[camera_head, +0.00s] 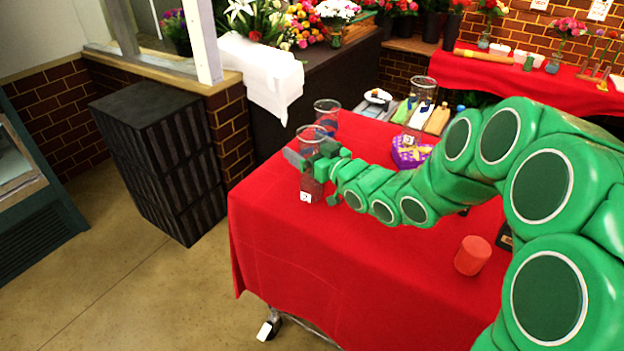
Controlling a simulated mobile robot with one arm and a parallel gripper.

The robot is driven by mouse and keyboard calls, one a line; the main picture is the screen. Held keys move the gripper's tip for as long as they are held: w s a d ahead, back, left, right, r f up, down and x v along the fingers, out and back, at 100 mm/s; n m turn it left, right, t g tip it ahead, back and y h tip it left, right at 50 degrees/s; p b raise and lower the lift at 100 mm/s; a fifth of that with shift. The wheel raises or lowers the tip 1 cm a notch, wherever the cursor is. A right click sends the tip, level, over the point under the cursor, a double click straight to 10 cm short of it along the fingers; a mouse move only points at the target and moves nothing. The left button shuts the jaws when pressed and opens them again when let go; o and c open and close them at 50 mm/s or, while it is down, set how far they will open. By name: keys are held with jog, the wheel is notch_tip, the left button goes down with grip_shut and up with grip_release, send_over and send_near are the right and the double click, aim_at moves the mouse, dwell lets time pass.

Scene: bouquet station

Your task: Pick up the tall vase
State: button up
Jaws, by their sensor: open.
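A tall clear glass vase (312,133) stands upright near the left corner of the red-covered table, with a small white tag low on it. My gripper (308,163) is open at the vase's mid-height, its fingers overlapping the glass in this view. I cannot tell whether the fingers touch it. A second clear glass vase (327,107) stands just behind. My green arm reaches in from the right and hides part of the table.
The table's front left area is clear. A dark slatted cabinet (165,155) stands on the floor at left.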

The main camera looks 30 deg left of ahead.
jog(key=shift+a, duration=0.1)
grip_shut()
dwell(0.6)
